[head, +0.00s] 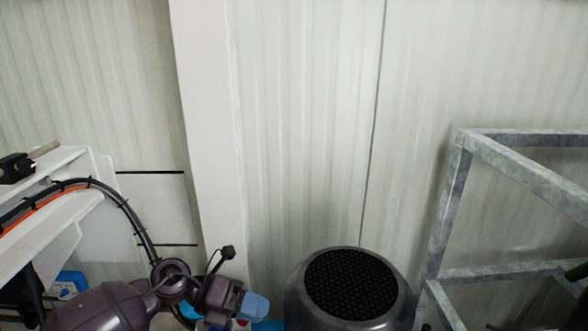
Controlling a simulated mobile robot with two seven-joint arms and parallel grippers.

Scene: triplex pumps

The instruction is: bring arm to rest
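I cannot clearly make out my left gripper among the dark and pale parts at the left and bottom left of the head view. Whether it is open or shut does not show. My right gripper is not in this view. No object held by either gripper can be seen.
A dark purple, rounded machine (100,306) with a blue-tipped fitting (254,306) fills the bottom left. A round dark housing with a black grille (350,284) stands at the bottom middle. A grey metal frame (520,171) is at right. A pale ribbed wall (300,120) closes the back.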

